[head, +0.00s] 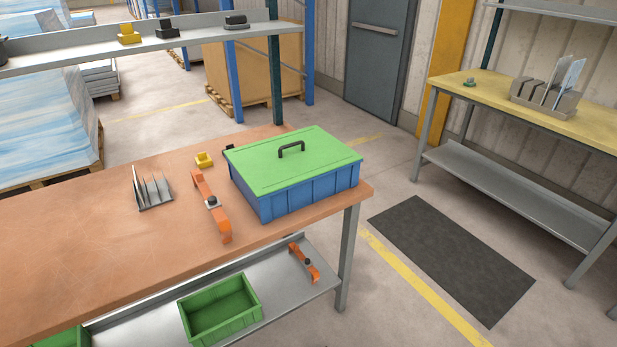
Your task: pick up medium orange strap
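Two orange straps are in the head view. The larger-looking orange strap (222,223) lies on the brown table top, just left of the blue box, with a dark and grey piece at its middle. The smaller-looking orange strap (312,273) lies on the grey lower shelf under the table's right end, also with a dark piece at its middle. I cannot tell from this view which of them is the medium one. Neither of my grippers is in view.
A blue box (305,196) with a green handled lid (290,166) stands beside the upper strap. A metal rack (154,195) and yellow block (204,159) are nearby. A green bin (221,309) is on the lower shelf (280,293). The table top's left part (70,235) is clear.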

